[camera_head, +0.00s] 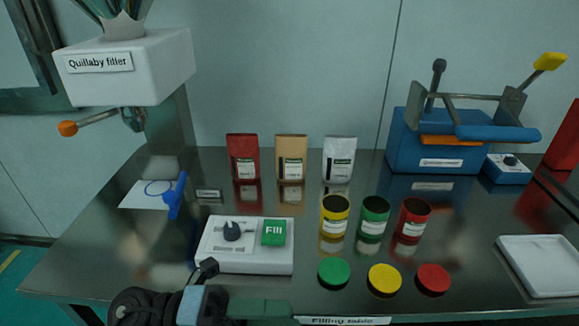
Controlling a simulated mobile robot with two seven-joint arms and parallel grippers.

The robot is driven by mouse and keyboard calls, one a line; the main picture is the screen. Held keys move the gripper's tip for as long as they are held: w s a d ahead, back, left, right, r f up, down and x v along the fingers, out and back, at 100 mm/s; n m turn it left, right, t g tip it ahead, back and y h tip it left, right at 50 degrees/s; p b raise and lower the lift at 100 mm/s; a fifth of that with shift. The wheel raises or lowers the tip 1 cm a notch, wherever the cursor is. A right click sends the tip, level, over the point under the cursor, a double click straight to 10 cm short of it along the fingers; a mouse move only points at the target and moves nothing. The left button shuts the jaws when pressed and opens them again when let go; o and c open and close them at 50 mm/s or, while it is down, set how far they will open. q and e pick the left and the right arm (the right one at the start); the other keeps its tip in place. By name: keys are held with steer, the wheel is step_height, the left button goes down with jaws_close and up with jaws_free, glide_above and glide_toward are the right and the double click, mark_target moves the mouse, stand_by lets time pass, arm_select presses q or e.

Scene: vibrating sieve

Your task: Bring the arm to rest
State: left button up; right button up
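A dark ribbed shape (140,306) with a pale blue block (201,304) and a dark green bar (262,308) shows at the bottom left, cut off by the picture edge.
The steel table (340,285) carries a white filler (150,75), a white control box (245,259), three pouches (291,157), three open tins (374,217), three lids (384,278), a blue sealer (410,145) and a white tray (535,263). Bare steel lies left of the control box.

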arm_select(q)
steer(key=w+a+f+n+t+y+p, duration=0.2)
steer(key=a+f+n+t+y, duration=0.6)
steer(key=n, duration=0.6)
steer(key=w+a+f+n+t+y+p, duration=0.1)
steer(key=a+f+n+t+y, duration=0.4)
steer(key=n+t, duration=0.75)
steer(key=s+a+f+n+g+y+p, duration=0.1)
steer(key=s+a+f+n+g+y, duration=0.1)
steer(key=s+f+n+g, duration=0.3)
steer(key=s+a+f+n+g+y+p, duration=0.1)
steer(key=s+f+n+g, duration=0.4)
steer(key=s+f, duration=0.9)
steer(key=shift+a+y, duration=0.9)
steer(key=shift+a, duration=0.2)
arm_select(e)
steer(key=w+r+t, duration=0.1)
steer(key=w+r, duration=0.3)
steer(key=r, duration=0.2)
steer(key=shift+d+r, duration=0.25)
steer(key=shift+r, duration=0.15)
